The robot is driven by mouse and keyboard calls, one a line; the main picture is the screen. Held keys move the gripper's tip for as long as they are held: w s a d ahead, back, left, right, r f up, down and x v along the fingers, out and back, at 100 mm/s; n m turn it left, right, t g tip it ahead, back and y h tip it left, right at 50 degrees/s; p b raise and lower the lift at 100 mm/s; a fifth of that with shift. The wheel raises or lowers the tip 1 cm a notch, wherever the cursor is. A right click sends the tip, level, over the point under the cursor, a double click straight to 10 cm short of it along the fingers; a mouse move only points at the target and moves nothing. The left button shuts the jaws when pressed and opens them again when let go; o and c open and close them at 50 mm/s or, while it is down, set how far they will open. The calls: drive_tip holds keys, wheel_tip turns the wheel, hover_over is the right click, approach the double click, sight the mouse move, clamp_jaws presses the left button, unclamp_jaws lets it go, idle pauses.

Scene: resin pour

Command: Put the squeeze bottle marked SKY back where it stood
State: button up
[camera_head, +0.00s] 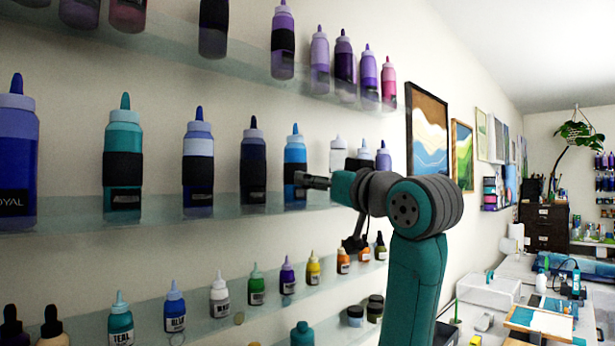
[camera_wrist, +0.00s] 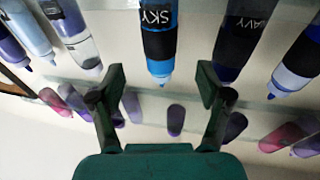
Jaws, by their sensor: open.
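The SKY squeeze bottle (camera_head: 295,158) is bright blue with a black band and a blue tip. It stands upright on the middle glass shelf in the head view. In the wrist view the SKY bottle (camera_wrist: 157,42) shows its label, and its nozzle points down the picture, lined up between my two fingers. My gripper (camera_head: 312,181) is level with the bottle's lower half, at its right side in the head view. In the wrist view my gripper (camera_wrist: 163,86) is open, with nothing clamped. I cannot tell whether the fingertips touch the bottle.
The navy bottle (camera_head: 253,168) stands left of SKY, and it shows close by in the wrist view (camera_wrist: 238,38). A white-topped bottle (camera_head: 338,154) stands to the right, beyond my gripper. Shelves above and below hold several more bottles. A worktable (camera_head: 470,318) is at the right.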

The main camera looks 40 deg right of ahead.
drive_tip(key=shift+v, duration=1.15)
